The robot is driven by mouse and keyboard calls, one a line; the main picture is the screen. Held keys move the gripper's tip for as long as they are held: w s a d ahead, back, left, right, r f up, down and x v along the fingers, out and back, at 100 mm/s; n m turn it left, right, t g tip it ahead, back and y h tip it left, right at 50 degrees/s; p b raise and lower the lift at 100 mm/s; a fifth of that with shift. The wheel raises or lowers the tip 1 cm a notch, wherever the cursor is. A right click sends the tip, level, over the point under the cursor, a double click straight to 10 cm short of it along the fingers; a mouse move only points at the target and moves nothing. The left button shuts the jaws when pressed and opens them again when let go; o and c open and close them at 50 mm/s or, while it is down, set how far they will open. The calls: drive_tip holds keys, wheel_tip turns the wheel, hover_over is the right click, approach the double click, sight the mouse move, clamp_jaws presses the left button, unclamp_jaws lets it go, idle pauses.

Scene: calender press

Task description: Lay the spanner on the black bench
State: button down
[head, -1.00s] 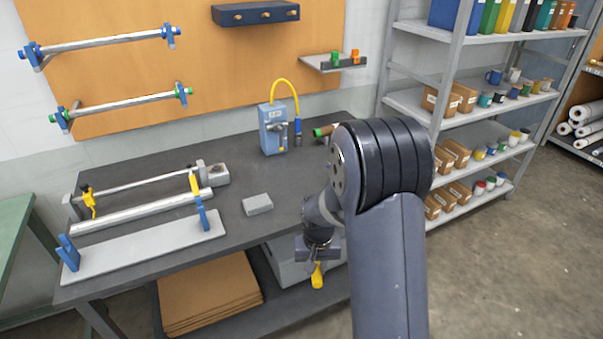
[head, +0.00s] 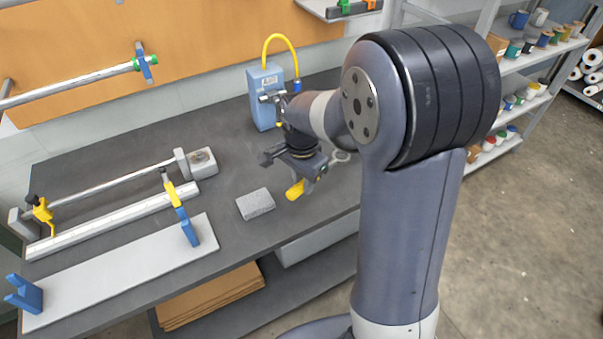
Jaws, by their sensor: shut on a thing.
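The spanner (head: 295,190) has a yellow handle end and a grey ring end (head: 341,157). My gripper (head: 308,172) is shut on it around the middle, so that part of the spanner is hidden. The black bench (head: 110,140) fills the left and middle of the head view with its dark flat top. My gripper and the spanner are over the right part of the bench, near its front edge. I cannot tell how far the spanner is above the top.
A grey block (head: 256,204) lies left of my gripper. A blue box with a yellow hose (head: 264,98) stands behind it. A roller frame (head: 110,222) and a pale plate with blue brackets (head: 120,275) take up the left. Bare bench top lies between block and blue box.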

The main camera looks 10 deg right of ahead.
sight(303, 212)
drive_tip(key=shift+f+b, duration=3.25)
drive_tip(key=shift+f, duration=1.2)
drive_tip(key=shift+f+b, duration=0.35)
drive_tip(key=shift+f, duration=0.1)
drive_tip(key=c, duration=1.1)
unclamp_jaws()
drive_tip(key=shift+c, duration=0.2)
drive_tip(key=shift+r, duration=0.1)
wheel_tip(303, 212, up, 11)
drive_tip(key=shift+a+f, duration=0.1)
drive_tip(key=shift+f, duration=0.05)
drive_tip(key=shift+s+f, duration=0.1)
drive_tip(key=shift+f, duration=0.05)
